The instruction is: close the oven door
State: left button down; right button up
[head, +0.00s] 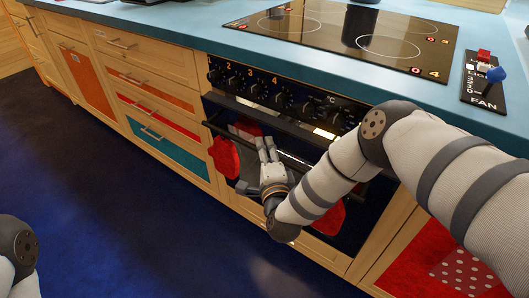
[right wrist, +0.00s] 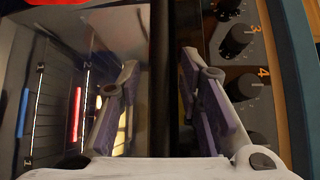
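The oven door (head: 295,175) is a dark glass front under the knob panel (head: 285,97), with a dark bar handle (head: 219,128) along its top. A bright strip shows between door and panel on the right; the door looks near upright, but I cannot tell exactly how far ajar it is. My right gripper (head: 267,147) is at the upper middle of the door, by the handle. In the right wrist view its two fingers (right wrist: 160,90) are spread apart, with a dark bar or edge behind them; contact is unclear. My left gripper is out of view; only part of that arm shows.
Red mitt-like cloths (head: 225,157) hang at the door front. The cooktop (head: 340,35) and blue counter (head: 215,38) are above. Wooden drawers (head: 150,61) stand to the left. The dark blue floor (head: 100,190) in front is clear.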

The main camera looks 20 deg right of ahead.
aim_at(276, 139)
grip_shut()
jog(key=w+d, duration=0.2)
jog(key=d, duration=0.1)
jog(key=shift+w+d+r+b, duration=0.3)
jog(key=shift+w+d+b, duration=0.05)
jog(key=shift+w, duration=0.05)
jog(key=shift+w+d+r, duration=0.15)
jog(key=shift+d+r, duration=0.05)
jog(key=shift+r, duration=0.1)
jog(key=shift+c, duration=0.8)
grip_release()
jog(key=shift+d, duration=0.1)
jog(key=shift+o, duration=1.1)
jog(key=shift+w+f, duration=0.1)
jog(key=shift+w, duration=0.05)
